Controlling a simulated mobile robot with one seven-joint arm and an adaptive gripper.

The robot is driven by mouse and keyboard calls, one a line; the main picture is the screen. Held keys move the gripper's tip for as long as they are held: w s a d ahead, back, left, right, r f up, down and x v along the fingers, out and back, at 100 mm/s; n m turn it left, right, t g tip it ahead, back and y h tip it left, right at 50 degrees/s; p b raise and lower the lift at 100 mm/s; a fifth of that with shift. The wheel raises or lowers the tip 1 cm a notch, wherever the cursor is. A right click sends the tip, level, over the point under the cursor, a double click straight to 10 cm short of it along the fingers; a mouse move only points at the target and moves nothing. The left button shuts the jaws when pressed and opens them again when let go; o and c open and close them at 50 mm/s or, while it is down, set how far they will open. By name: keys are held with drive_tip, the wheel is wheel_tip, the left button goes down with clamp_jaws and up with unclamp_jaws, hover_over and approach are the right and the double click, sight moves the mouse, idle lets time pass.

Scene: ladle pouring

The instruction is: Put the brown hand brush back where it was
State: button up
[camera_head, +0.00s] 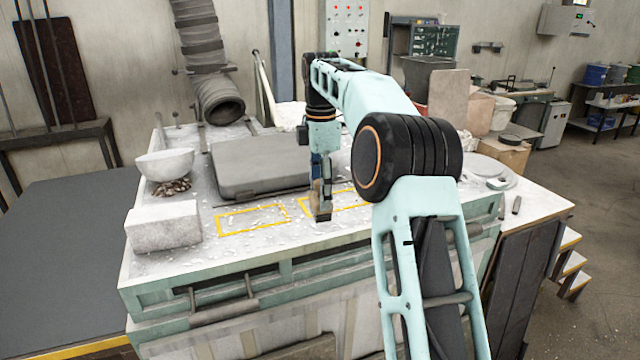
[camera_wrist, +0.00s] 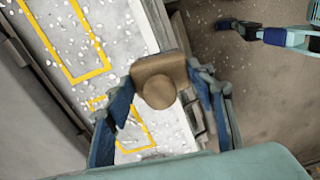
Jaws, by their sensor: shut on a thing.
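My gripper (camera_head: 319,182) points down over the front part of the white-topped bench (camera_head: 270,238). It is shut on the brown hand brush (camera_head: 318,197), which hangs upright below the fingers with its dark end down at the bench top. I cannot tell whether the brush touches the surface. In the wrist view the brush (camera_wrist: 160,80) shows as a brown block with a round knob between the two blue fingers. Two yellow outlined rectangles lie on the bench: one left of the brush (camera_head: 252,219) and one just right of it, partly hidden by my arm (camera_head: 345,200).
A grey closed case-like slab (camera_head: 265,163) lies behind the rectangles. A white bowl (camera_head: 165,163) on a dark pile and a pale block (camera_head: 163,227) stand at the left. Round pale plates (camera_head: 490,172) lie at the right. White flecks litter the bench top.

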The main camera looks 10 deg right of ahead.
drive_tip(key=s+f+m, duration=1.8)
drive_tip(key=f+m, duration=0.1)
drive_tip(key=f, duration=0.2)
drive_tip(key=shift+d+f, duration=0.15)
drive_tip(key=shift+f, duration=0.05)
drive_tip(key=shift+d+r, duration=0.1)
drive_tip(key=shift+d, duration=0.05)
